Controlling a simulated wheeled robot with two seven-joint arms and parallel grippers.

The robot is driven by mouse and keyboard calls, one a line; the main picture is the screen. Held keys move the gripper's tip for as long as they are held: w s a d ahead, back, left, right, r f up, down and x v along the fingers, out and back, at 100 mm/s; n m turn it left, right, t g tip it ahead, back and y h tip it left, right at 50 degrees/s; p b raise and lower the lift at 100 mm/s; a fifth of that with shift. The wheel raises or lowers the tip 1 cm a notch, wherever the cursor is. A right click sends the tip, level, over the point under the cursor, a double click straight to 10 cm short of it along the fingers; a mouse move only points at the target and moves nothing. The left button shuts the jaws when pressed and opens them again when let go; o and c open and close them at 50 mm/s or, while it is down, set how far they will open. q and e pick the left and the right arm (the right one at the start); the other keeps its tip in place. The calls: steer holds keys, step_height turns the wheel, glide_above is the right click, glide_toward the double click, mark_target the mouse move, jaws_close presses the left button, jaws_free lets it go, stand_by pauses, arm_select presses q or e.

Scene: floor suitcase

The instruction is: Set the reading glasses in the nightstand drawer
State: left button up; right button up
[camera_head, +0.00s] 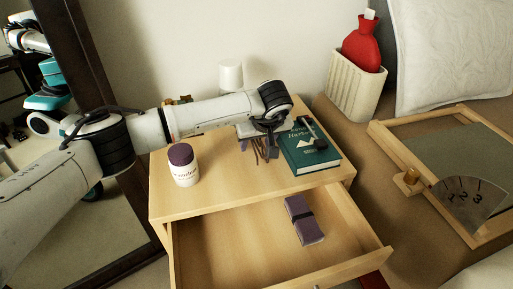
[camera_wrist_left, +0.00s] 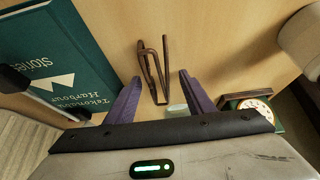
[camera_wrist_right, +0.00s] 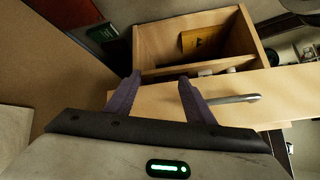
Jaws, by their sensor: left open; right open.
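The brown reading glasses (camera_wrist_left: 152,68) lie on the nightstand top (camera_head: 215,196). They also show partly under my left gripper in the head view (camera_head: 262,153). My left gripper (camera_wrist_left: 160,77) is open above them, its purple fingers on either side of part of the frame; I cannot tell whether they touch it. The nightstand drawer (camera_head: 255,241) is pulled open. A purple block-like item with a dark band (camera_head: 304,220) lies in it. My right gripper (camera_wrist_right: 157,84) is open and empty near the drawer front with its metal handle (camera_wrist_right: 235,99).
A green book (camera_head: 309,152) with a dark item on it lies right of my left gripper. A purple-lidded jar (camera_head: 184,166) stands at the left. A small clock (camera_wrist_left: 252,107) is near the glasses. The drawer floor left of the purple item is clear.

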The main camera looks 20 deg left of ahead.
arm_select(q)
steer(key=shift+f, duration=0.1)
stand_by(0.3)
steer(key=c, duration=1.1)
